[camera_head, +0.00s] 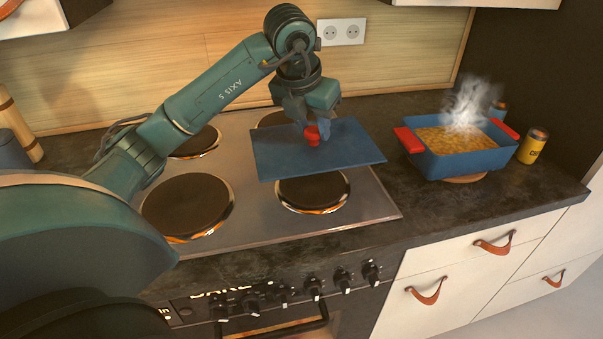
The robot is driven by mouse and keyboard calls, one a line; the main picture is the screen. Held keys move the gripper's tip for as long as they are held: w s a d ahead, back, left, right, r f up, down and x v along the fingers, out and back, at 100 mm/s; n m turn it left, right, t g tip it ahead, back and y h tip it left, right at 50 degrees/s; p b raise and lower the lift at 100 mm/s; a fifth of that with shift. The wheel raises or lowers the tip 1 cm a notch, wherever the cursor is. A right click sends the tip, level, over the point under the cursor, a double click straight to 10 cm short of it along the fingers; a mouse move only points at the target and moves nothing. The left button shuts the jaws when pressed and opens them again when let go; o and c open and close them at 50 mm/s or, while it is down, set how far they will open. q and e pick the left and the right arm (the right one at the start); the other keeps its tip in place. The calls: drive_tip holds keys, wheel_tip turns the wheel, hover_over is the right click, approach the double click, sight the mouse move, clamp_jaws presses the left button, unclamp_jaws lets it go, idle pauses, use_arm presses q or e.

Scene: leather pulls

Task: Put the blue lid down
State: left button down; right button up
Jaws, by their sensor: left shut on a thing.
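The blue lid (345,152) is a flat rectangular plate with a red knob (311,136) on top. My left gripper (310,124) is shut on the red knob from above. The lid is held roughly level above the right side of the stove, partly covering the burners there. A gap under it cannot be measured from this view. My right gripper is not in view.
A blue pot (462,160) with red handles and steaming yellow food stands on a round wooden trivet (464,179) at right. The stove (245,225) has several burners, with orange glow around some. Dark counter (400,200) lies between stove and pot.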

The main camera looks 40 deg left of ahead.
sight(311, 138)
use_arm(q)
wheel_tip(311, 138, down, 4)
drive_tip(key=shift+w+f, duration=0.1)
drive_tip(key=shift+f, duration=0.1)
wheel_tip(311, 138, down, 4)
drive_tip(key=shift+f, duration=0.1)
drive_tip(key=shift+f, duration=0.15)
drive_tip(key=c, duration=1)
unclamp_jaws()
